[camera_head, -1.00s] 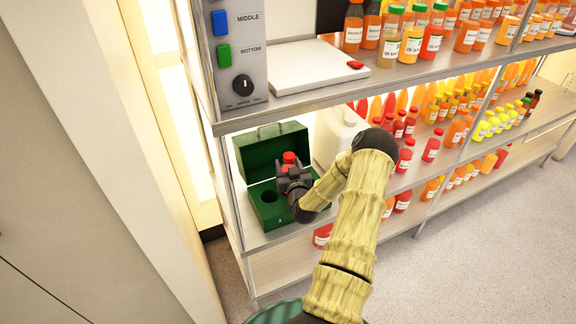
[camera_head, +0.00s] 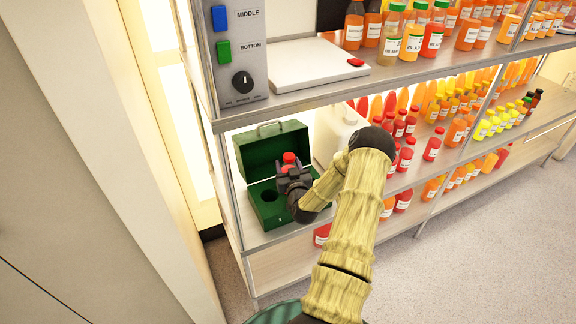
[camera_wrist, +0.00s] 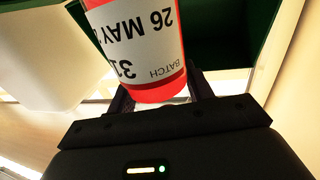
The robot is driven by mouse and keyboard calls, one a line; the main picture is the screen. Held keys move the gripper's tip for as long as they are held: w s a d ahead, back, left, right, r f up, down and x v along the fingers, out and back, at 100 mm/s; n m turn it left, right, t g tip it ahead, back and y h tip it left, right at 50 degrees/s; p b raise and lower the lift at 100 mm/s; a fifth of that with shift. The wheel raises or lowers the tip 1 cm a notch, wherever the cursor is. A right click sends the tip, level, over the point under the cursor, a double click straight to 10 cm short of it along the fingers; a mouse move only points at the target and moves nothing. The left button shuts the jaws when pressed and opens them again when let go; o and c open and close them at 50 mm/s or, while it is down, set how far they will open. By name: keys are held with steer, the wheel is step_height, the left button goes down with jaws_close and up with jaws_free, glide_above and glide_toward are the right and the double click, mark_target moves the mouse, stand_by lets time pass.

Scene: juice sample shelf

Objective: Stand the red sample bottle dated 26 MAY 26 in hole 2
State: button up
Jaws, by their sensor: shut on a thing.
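The red sample bottle (camera_head: 289,158) shows its red cap above my gripper in the head view. In the wrist view the bottle (camera_wrist: 159,92) fills the upper middle, with a white label reading "26 MAY", upside down. My gripper (camera_head: 291,175) is shut on the bottle; its dark fingers (camera_wrist: 160,95) stand on either side of it. The open green box (camera_head: 262,217) is on the middle shelf. One dark round hole (camera_head: 268,196) shows at its left. My gripper is over the box's right part and hides what is below, so I cannot tell whether the bottle is in a hole.
The box's raised lid (camera_head: 272,147) stands behind my gripper. A shelf with a white scale (camera_head: 318,65) is above. Several juice bottles (camera_head: 432,149) stand farther right.

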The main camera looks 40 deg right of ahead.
steer(key=shift+f+b, duration=0.5)
steer(key=shift+f, duration=0.05)
steer(key=shift+r, duration=0.15)
steer(key=shift+r+p, duration=0.65)
steer(key=shift+r, duration=0.2)
steer(key=shift+f+b, duration=1.05)
steer(key=shift+b, duration=0.15)
stand_by(1.2)
steer(key=shift+r, duration=0.2)
steer(key=shift+r+p, duration=0.65)
steer(key=shift+r, duration=0.15)
